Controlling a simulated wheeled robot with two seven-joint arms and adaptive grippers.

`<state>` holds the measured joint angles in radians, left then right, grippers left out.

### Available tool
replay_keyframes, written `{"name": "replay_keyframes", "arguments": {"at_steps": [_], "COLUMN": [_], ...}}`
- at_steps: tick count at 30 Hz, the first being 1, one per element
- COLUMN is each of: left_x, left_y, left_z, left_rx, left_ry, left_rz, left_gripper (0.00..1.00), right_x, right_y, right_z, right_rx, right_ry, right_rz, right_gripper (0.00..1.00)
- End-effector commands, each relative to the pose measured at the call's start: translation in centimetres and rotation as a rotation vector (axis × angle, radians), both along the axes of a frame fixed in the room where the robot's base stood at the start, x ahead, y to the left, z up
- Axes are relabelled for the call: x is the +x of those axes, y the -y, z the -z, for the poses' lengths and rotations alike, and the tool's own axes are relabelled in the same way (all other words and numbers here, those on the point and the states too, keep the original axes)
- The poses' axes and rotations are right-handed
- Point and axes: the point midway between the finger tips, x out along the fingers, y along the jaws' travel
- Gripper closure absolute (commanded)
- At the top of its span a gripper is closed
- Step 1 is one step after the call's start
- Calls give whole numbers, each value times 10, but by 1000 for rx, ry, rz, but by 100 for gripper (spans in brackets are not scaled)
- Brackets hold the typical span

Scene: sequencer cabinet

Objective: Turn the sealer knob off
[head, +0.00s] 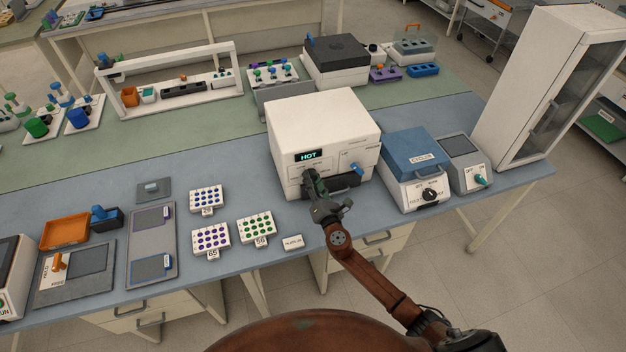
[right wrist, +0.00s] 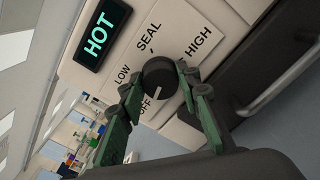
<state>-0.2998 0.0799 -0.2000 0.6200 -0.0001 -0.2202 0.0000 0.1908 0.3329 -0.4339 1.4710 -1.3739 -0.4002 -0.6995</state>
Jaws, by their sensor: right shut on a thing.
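The white sealer (head: 318,113) stands on the blue bench top, its display (head: 308,155) reading HOT. The display (right wrist: 103,33) also shows in the right wrist view. The dark round sealer knob (right wrist: 158,76) is on the front panel, with labels LOW, SEAL, HIGH and OFF around it. A small pale mark shows on the knob's lower part, near the OFF label, but is hard to read. My right gripper (right wrist: 158,84) has its green fingers on either side of the knob, shut on it. In the head view, my right gripper (head: 312,180) hides the knob. My left gripper is not in view.
A blue-lidded cycler (head: 415,150) and a grey device (head: 465,160) with a teal knob stand right of the sealer. Tube racks (head: 210,238) and a small white block (head: 292,243) lie to the left. A tall white cabinet (head: 510,80) stands at the right.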

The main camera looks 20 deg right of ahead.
Motion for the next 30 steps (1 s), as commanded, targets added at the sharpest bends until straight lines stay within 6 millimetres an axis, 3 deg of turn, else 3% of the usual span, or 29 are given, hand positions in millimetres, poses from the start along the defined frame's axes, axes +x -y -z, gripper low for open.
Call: {"name": "replay_keyframes", "arguments": {"at_steps": [6, 7, 14, 24, 30], "left_x": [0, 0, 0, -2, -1], "left_y": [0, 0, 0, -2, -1], "left_z": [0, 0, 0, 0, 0], "left_rx": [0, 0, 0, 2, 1], "left_ry": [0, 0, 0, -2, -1], "left_rz": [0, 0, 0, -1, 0], "left_gripper": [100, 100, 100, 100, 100], "right_x": [-1, -1, 0, -3, -30], "right_y": [0, 0, 0, 0, 2], "right_z": [2, 2, 1, 1, 2], "right_rx": [-3, -3, -1, 0, 1], "right_ry": [-3, -3, -1, -1, -3], "right_rz": [-1, -1, 0, 0, 2], "right_gripper": [94, 69, 53, 52, 52]}}
